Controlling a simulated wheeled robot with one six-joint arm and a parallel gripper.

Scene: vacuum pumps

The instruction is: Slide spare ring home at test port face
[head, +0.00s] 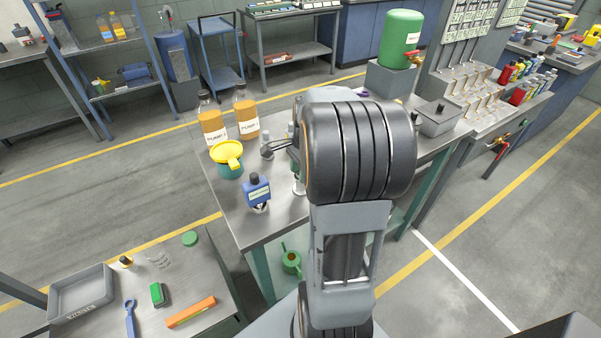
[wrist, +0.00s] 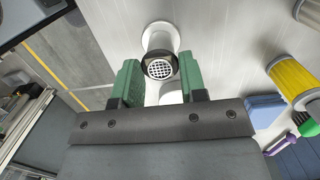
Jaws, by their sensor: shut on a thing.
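In the wrist view, my gripper (wrist: 161,84) has its two green fingers on either side of a dark ring with a round mesh screen (wrist: 160,69). The jaws are shut on this ring. Behind it is a pale metal port tube (wrist: 157,38) with a wide round flange. The ring appears lined up with the tube's end; I cannot tell whether it touches the face or is seated. Another pale round part (wrist: 171,97) shows partly between the fingers, below the ring. In the head view my own arm hides most of the gripper and the port.
A yellow filter cartridge (wrist: 293,79) and a blue block (wrist: 265,112) lie right of the gripper. A lower table holds a grey tray (head: 82,294).

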